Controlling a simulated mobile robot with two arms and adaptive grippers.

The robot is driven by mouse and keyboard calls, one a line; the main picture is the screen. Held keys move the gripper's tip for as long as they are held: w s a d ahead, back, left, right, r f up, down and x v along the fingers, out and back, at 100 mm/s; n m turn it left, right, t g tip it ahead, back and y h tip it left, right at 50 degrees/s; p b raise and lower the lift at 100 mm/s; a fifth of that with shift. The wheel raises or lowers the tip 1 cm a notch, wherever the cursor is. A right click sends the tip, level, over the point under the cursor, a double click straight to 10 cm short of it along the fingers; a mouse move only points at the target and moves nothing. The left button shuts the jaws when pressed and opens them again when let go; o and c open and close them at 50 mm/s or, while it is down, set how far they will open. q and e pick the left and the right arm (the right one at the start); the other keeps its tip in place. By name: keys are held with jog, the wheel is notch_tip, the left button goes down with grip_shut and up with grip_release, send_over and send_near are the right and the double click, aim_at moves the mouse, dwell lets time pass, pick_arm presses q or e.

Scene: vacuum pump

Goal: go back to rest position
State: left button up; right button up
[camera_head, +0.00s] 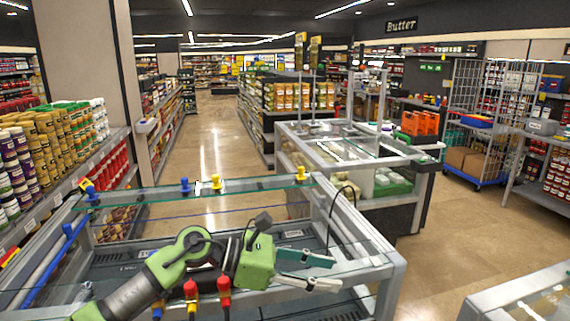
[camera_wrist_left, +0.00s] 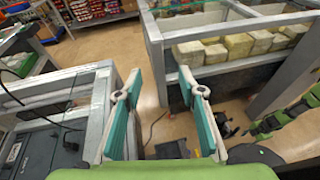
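My left gripper (camera_head: 336,274) is green with grey and teal fingers and reaches in from the left over the glass-topped case (camera_head: 392,268). Its fingers are apart, with nothing between them. The left wrist view also shows the gripper (camera_wrist_left: 161,80) open and empty, with floor and a grey frame beyond. The right gripper does not show in the head view. A green and black jointed part (camera_wrist_left: 280,118) at the right of the wrist view may be mine, but I cannot tell.
Blue and yellow fittings (camera_head: 216,182) stand on the case's back rail, red ones (camera_head: 224,291) near its front. A second case (camera_head: 290,135) stands behind. Stocked shelves (camera_head: 60,140) line the left, and a wire cart (camera_head: 490,115) stands right. The aisle floor is clear.

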pick_arm(q)
notch_tip(320, 180, up, 7)
jog(key=d+n+t+h, duration=0.1)
jog(key=n+t+h, duration=0.5)
jog(key=n, duration=0.5)
jog(key=w+a+f+n+t+y, duration=0.1)
jog(key=w+a+n+t+y, duration=0.2)
jog(key=a+n+t+y, duration=0.65)
jog(key=s+a+f+n+g+y, duration=0.1)
jog(key=s+a+f+n+y, duration=0.2)
jog(key=a+f+n+y, duration=0.6)
jog(key=s+a+f+n+g+y, duration=0.1)
jog(key=s+a+f+n, duration=0.3)
jog(key=f+n, duration=0.9)
jog(key=s+a+f+n+g, duration=0.3)
jog(key=s+f+n+g, duration=0.3)
jog(key=s, duration=0.7)
jog(key=s+a+f+n+g, duration=0.3)
jog(key=s+f+g, duration=0.2)
jog(key=s+f, duration=0.65)
jog(key=s+f+g, duration=0.1)
jog(key=s+f, duration=0.2)
jog(key=f, duration=2.1)
jog(key=s+a+f+g+y, duration=0.1)
jog(key=s+a+f, duration=0.2)
jog(key=s+f, duration=1.3)
jog(key=shift+s+a, duration=0.2)
jog(key=shift+s, duration=0.5)
jog(key=shift+f+m+g, duration=0.1)
jog(key=shift+m+g, duration=0.15)
